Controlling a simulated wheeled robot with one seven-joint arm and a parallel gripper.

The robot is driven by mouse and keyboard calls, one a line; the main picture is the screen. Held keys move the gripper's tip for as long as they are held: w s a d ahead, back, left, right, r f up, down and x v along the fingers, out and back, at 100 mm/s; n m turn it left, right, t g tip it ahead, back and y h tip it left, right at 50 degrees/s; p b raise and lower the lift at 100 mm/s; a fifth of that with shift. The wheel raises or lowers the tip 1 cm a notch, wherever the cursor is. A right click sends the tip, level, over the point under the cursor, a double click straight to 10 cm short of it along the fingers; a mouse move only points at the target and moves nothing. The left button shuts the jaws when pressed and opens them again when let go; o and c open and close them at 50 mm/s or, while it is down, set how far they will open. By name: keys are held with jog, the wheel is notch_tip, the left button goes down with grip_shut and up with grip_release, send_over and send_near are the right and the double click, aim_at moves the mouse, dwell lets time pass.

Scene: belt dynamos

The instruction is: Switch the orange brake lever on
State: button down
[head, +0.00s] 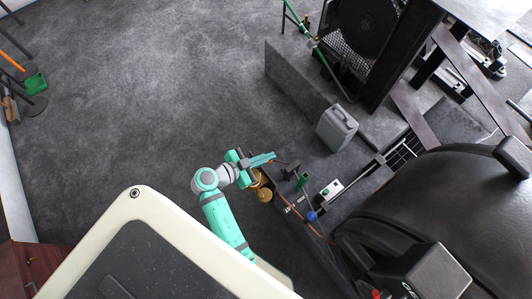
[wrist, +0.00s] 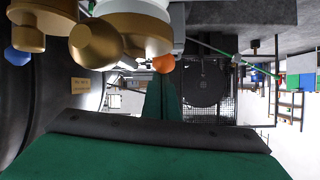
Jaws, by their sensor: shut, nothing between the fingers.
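An orange ball-shaped knob (wrist: 164,64), which looks like the top of the orange brake lever, shows in the wrist view just above my fingertips. I cannot tell whether they touch, and the shaft is not clear. In the head view I cannot make out the orange lever near my gripper (head: 268,158). My gripper is teal and shut, with nothing held, above the left end of the dark machine panel (head: 290,205). Its closed fingers (wrist: 162,92) point forward in the wrist view.
Brass fittings (head: 262,190) sit close beside my gripper and fill the upper left of the wrist view. A green handle (head: 303,182), blue knob (head: 312,216) and white button box (head: 332,190) lie along the panel. A grey canister (head: 337,128) stands beyond.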

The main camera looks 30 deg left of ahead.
jog(key=shift+w+d+f, duration=0.15)
jog(key=shift+w+f, duration=0.3)
jog(key=shift+f, duration=0.2)
jog(key=shift+w+d+r, duration=0.15)
jog(key=shift+w+r, duration=0.05)
jog(key=shift+w, duration=0.05)
notch_tip(320, 180, up, 4)
jog(key=w+d, duration=0.2)
jog(key=shift+a+f+v, duration=0.15)
jog(key=shift+f+v, duration=0.1)
jog(key=shift+v, duration=1.45)
jog(key=shift+a+f+v, duration=0.15)
jog(key=shift+f+v, duration=0.05)
jog(key=shift+v, duration=1.45)
jog(key=shift+a+f+v, duration=0.15)
jog(key=shift+f+v, duration=0.1)
jog(key=shift+v, duration=1.45)
jog(key=shift+s, duration=0.1)
